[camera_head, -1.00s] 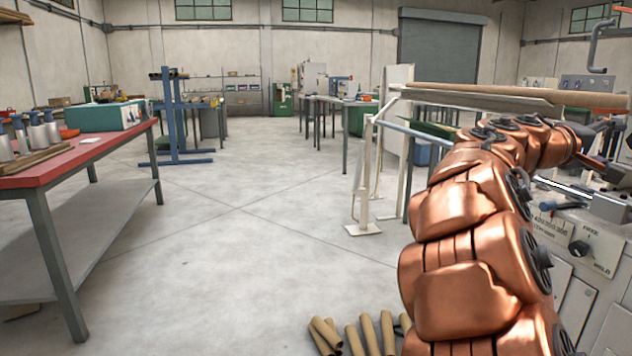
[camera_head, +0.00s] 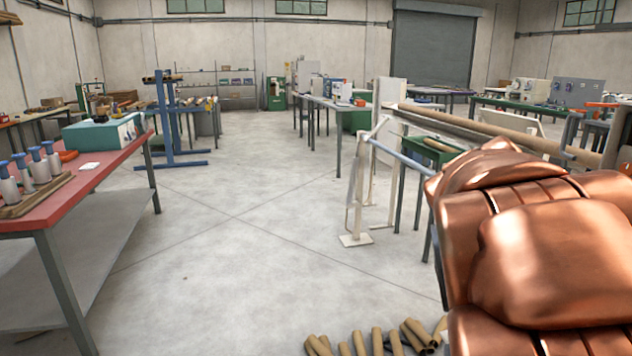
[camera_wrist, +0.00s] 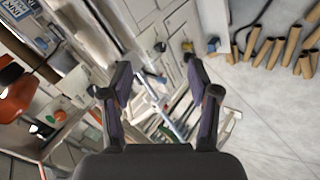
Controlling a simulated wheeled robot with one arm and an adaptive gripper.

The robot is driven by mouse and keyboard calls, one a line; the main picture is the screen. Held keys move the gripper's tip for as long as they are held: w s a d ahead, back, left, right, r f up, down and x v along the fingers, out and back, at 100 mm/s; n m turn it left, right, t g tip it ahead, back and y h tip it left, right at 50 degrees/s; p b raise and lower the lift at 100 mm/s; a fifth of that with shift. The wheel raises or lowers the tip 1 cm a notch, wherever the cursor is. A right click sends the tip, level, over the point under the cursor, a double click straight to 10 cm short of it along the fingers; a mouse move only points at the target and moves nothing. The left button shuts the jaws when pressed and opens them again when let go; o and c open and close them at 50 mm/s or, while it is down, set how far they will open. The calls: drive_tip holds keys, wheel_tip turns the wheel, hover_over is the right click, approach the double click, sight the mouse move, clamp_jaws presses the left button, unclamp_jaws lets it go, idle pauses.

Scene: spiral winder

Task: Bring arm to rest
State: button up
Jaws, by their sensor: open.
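My copper-coloured arm fills the lower right of the head view, and its end is outside that picture. In the wrist view my gripper (camera_wrist: 160,95) shows with its two dark fingers spread apart and nothing between them. Behind the fingers is a pale machine front (camera_wrist: 150,25) with knobs and panels, at a distance from the fingertips. The machine's full outline is hidden.
Cardboard tubes (camera_head: 376,341) lie on the floor at the bottom, also in the wrist view (camera_wrist: 275,50). A red-topped bench (camera_head: 95,172) stands left. A white-footed stand (camera_head: 356,239) and long tube (camera_head: 480,128) are right. The middle floor is clear.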

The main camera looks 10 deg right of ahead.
drive_tip(key=s+a+n+g+y+p, duration=0.1)
drive_tip(key=s+a+y+p, duration=0.1)
drive_tip(key=s+a+p, duration=0.3)
drive_tip(key=s+a+r+n+y+p, duration=0.1)
drive_tip(key=s+a+y+p, duration=0.2)
drive_tip(key=a, duration=1)
drive_tip(key=s+a+r+n+g+y+p, duration=0.1)
drive_tip(key=s+a+y+p, duration=0.2)
drive_tip(key=s+a+p, duration=0.4)
drive_tip(key=shift+s+a+n+g+p, duration=0.2)
drive_tip(key=shift+a+n+g+p, duration=0.1)
drive_tip(key=shift+a+p, duration=0.75)
